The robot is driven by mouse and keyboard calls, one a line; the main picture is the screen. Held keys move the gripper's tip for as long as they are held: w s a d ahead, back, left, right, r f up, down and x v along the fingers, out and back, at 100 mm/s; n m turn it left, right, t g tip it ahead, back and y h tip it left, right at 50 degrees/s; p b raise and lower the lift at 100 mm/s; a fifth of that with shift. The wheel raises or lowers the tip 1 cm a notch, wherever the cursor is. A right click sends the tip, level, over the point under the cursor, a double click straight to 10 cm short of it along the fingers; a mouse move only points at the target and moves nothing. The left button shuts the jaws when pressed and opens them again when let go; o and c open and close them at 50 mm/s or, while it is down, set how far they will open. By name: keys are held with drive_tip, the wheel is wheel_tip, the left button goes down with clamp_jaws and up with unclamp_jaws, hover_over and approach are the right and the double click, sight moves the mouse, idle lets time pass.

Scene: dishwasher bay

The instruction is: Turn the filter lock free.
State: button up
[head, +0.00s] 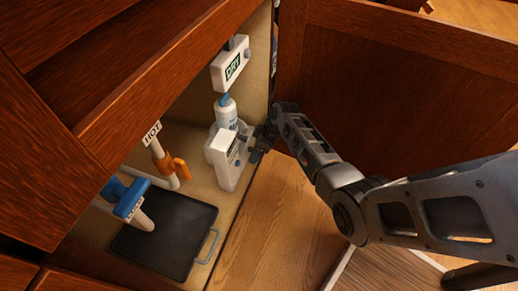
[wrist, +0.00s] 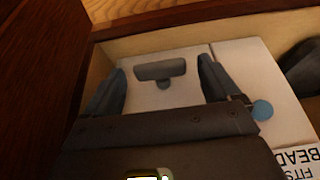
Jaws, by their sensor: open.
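The filter housing (head: 228,158) is a white box with a label, standing on the cabinet floor at the right side of the opening. In the wrist view a white face carries a dark grey bar (wrist: 160,70) with a small round stub below it, which looks like the filter lock. The bar lies crosswise in the picture. My gripper (wrist: 161,62) is open, with one finger on each side of the bar and a visible gap at both ends. In the head view my gripper (head: 258,150) is at the housing's right side, and the lock is hidden.
Left are a HOT pipe with an orange valve (head: 172,167), a blue handle (head: 131,198) and a black tray (head: 165,235). An open wooden door (head: 390,95) stands close behind my arm.

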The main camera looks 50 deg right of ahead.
drive_tip(key=c, duration=1.1)
drive_tip(key=shift+o, duration=0.2)
drive_tip(key=shift+r, duration=0.1)
drive_tip(key=h+p, duration=0.1)
drive_tip(key=h, duration=0.1)
drive_tip(key=shift+s+a+n+t+h+p, duration=0.2)
drive_tip(key=shift+a+n+t+h+p, duration=0.1)
drive_tip(key=shift+a+t+h+p, duration=0.1)
drive_tip(key=h, duration=0.1)
drive_tip(key=t+h, duration=0.1)
drive_tip(key=f+n+t+h+b, duration=0.1)
drive_tip(key=h, duration=0.1)
drive_tip(key=shift+s+a, duration=0.1)
drive_tip(key=shift+a, duration=0.3)
drive_tip(key=shift+s+a+f+n+t+h+b, duration=0.2)
drive_tip(key=shift+t+h, duration=0.25)
drive_tip(key=shift+h, duration=0.4)
drive_tip(key=shift+w+a+n+t+h+b, duration=0.1)
drive_tip(key=shift+n+t+h+b, duration=0.3)
drive_tip(key=shift+h, duration=0.45)
drive_tip(key=shift+f+n+t+h, duration=0.25)
drive_tip(key=shift+t+h, duration=0.3)
drive_tip(key=shift+h, duration=0.25)
drive_tip(key=shift+f+n+t+h, duration=0.15)
drive_tip(key=shift+n+t+h, duration=0.1)
drive_tip(key=shift+t+h, duration=0.4)
drive_tip(key=shift+s+f+h, duration=0.1)
drive_tip(key=shift+s+h, duration=0.05)
drive_tip(key=shift+h, duration=0.3)
